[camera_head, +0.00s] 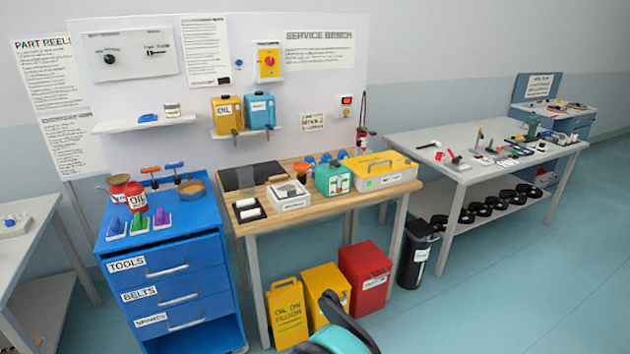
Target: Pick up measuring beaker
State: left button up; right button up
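A small pale cup-shaped container (172,110) stands on the left wall shelf (125,125), too small to identify.
The wooden service bench (330,202) holds a green canister (333,179), a yellow case (380,170) and a white box (288,196). Yellow and red bins (365,276) and a black bin (414,254) stand on the floor. A long grey table (425,141) stands right. Floor at right is clear.

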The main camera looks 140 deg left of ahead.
aim_at(245, 175)
jog(key=u, duration=5.05)
jog(key=i+l, duration=0.15)
jog(key=i, duration=0.4)
jog(key=i+l+z, duration=0.1)
jog(key=i, duration=0.45)
